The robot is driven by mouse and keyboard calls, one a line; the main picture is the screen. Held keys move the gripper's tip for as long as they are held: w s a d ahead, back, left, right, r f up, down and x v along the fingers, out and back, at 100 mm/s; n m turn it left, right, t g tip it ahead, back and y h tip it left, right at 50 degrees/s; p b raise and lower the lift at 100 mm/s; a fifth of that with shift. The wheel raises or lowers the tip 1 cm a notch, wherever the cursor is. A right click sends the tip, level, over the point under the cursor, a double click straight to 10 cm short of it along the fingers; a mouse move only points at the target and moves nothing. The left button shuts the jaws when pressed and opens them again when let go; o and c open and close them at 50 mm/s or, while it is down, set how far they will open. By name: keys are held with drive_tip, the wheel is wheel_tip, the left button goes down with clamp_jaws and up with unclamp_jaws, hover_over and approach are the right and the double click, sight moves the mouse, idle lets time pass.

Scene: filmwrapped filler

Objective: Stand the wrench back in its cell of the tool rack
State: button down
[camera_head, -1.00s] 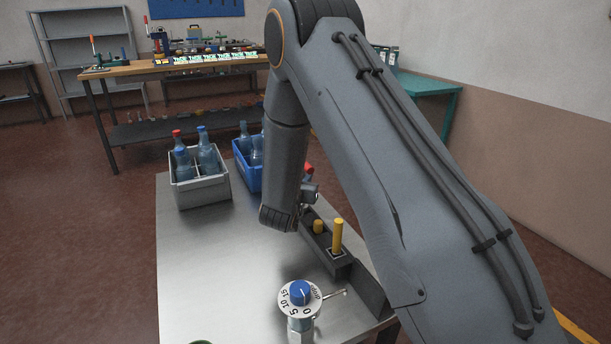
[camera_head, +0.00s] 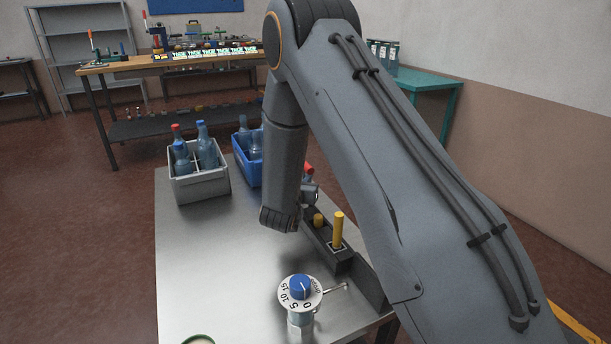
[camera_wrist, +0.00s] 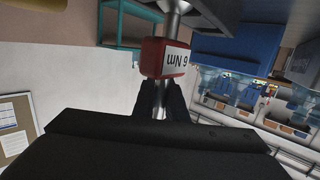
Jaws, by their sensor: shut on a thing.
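A torque wrench shows in the wrist view as a red block (camera_wrist: 166,57) with a white "6 Nm" label, which reads upside down, and a bright metal shaft (camera_wrist: 174,17). My gripper (camera_wrist: 160,98) has its black fingers shut on the wrench just below the red block. The dark tool rack (camera_head: 343,262) stands on the metal table below my wrist, holding yellow-handled tools (camera_head: 338,230). Its far end is partly hidden, and I cannot tell whether the wrench touches it.
A blue dial post (camera_head: 300,288) stands in front of the rack. A grey crate (camera_head: 200,187) and a blue crate (camera_head: 246,171), both with bottles, sit at the table's (camera_head: 215,265) far end. The left middle of the table is clear.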

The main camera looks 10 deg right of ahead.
drive_tip(key=shift+f, duration=0.45)
drive_tip(key=c, duration=1.7)
unclamp_jaws()
drive_tip(key=v, duration=0.8)
drive_tip(key=shift+d, duration=0.1)
drive_tip(key=shift+w, duration=0.1)
